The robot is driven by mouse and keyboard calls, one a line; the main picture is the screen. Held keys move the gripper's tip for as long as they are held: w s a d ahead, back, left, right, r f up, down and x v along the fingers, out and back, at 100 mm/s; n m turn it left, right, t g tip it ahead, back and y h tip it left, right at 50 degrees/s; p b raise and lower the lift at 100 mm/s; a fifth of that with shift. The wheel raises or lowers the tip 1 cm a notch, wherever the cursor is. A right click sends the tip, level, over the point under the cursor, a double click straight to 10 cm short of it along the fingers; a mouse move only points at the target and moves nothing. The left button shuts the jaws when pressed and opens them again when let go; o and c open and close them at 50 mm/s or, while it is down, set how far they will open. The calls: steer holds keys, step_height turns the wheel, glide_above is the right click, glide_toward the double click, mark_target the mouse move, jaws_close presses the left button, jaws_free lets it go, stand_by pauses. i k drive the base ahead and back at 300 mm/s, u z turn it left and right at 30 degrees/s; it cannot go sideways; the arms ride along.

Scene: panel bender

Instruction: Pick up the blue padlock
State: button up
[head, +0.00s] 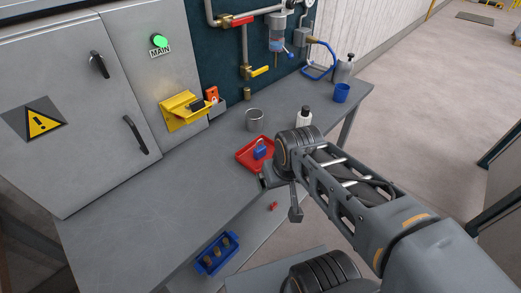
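The blue padlock (260,149) sits in a small red tray (243,157) on the grey workbench, near the middle of the head view. My gripper (279,197) hangs just in front of the tray, to the right of and below the padlock in the picture. One finger shows in full on the right, and the tip of the other shows at the left, with a gap between them. Nothing shows between the fingers. My wrist covers part of the tray's right side; the padlock's body is in clear view, apart from the gripper.
A metal cup (254,120) stands behind the tray, and a white bottle (304,117) stands behind my wrist. A blue cup (341,92) is farther right. The bench left of the tray is clear.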

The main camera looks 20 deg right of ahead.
mark_target(259, 151)
steer(key=u, duration=2.5)
steer(key=k, duration=0.4)
steer(key=z, duration=0.3)
